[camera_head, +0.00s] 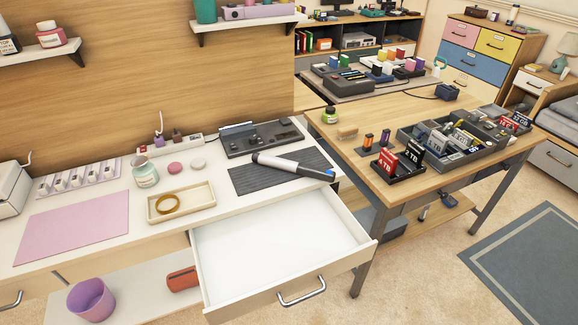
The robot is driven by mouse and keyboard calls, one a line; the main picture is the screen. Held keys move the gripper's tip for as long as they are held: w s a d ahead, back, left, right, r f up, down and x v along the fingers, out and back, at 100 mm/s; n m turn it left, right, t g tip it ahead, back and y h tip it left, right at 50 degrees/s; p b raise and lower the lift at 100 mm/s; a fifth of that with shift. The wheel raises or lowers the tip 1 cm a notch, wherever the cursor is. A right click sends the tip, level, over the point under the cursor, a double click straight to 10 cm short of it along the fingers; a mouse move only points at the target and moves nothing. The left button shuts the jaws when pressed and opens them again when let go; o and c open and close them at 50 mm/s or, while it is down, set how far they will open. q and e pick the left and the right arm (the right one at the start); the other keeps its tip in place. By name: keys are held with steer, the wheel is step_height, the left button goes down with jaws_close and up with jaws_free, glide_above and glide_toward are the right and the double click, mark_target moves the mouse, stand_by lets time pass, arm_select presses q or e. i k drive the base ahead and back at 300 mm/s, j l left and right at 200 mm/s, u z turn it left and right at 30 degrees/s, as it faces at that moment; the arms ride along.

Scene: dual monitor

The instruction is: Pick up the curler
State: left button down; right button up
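The object that looks most like the curler (290,165) is a long white-and-black wand with a blue part near its right end. It lies slantwise on a dark ribbed mat (255,181) at the right end of the white desk. Its right end is close to the desk's right edge. Nothing is holding it. Neither of my grippers shows in the head view.
An empty white drawer (277,251) stands open below the desk's right part. A dark tray (262,139) lies behind the mat. A cream tray with a ring (168,204) and a glass jar (145,173) stand left. A wooden table (378,186) adjoins right.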

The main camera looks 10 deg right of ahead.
mark_target(329, 176)
steer(key=i+l+u, duration=0.2)
steer(key=l+u, duration=0.2)
steer(key=l, duration=0.3)
steer(key=i+l+u, duration=0.15)
steer(key=l+u, duration=0.2)
steer(key=l, duration=0.35)
steer(key=l+u, duration=0.4)
steer(key=l, duration=0.3)
